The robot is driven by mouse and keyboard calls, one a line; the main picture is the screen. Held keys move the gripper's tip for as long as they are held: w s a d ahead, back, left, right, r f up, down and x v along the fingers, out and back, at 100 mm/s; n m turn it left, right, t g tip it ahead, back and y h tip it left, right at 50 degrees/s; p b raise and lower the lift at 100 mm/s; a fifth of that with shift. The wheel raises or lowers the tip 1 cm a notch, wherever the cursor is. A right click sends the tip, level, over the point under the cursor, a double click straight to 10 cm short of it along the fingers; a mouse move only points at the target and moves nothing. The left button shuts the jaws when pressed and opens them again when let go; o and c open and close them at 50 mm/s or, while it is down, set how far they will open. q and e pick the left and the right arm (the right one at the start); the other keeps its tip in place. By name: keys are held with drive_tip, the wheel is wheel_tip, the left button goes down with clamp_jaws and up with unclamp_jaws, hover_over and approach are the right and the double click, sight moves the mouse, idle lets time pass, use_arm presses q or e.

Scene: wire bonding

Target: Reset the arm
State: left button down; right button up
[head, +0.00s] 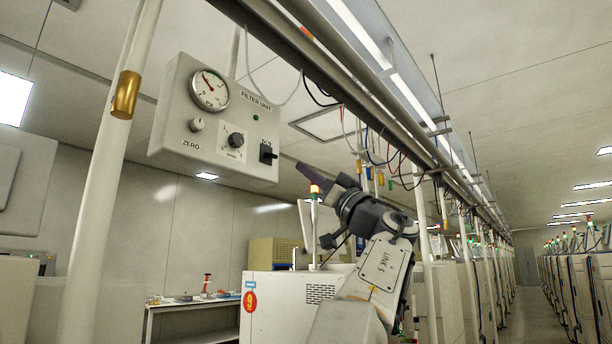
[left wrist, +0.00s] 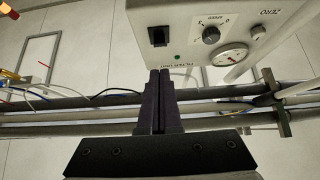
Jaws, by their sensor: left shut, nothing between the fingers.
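My left gripper (head: 302,168) is raised, with its dark fingers pointing up and left toward the lower right corner of the grey filter unit (head: 170,112). In the left wrist view the fingers (left wrist: 160,76) are pressed together with nothing between them. Their tips overlap the filter unit's edge near its label; I cannot tell whether they touch it. The unit carries a round gauge (head: 208,90), a zero knob (head: 197,124), a speed dial (head: 236,140) and a black switch (head: 267,154). The switch also shows in the left wrist view (left wrist: 158,36). My right gripper is out of view.
Overhead rails (head: 350,80) with hanging wires run beside the unit. A white pole (head: 105,190) stands at the left. A white machine marked 9 (head: 270,300) and rows of others stand below. A small side table (head: 195,303) is against the wall.

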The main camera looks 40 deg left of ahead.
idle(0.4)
